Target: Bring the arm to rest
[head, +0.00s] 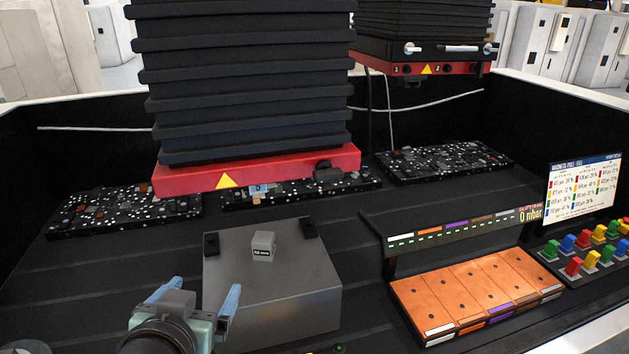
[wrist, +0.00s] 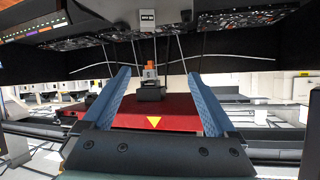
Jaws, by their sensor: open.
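My gripper (head: 207,288) is at the lower left of the head view, in front of the grey metal block (head: 318,281). Its two blue fingers are spread apart with nothing between them. In the wrist view the open gripper (wrist: 158,74) shows from behind, its fingers clear of any object. A small grey cube with a dark label (head: 263,246) sits on top of the block, apart from the fingers. The copper electrode plates (head: 474,287) lie in a dark rack at the right, with coloured tabs along their front edge.
A large black bellows with a red base (head: 330,161) hangs over the back; its red base (wrist: 122,112) also fills the middle of the wrist view. Circuit boards (head: 444,162) lie behind. Coloured plugs (head: 573,266) and a chart (head: 583,187) stand far right. Dark floor lies between block and rack.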

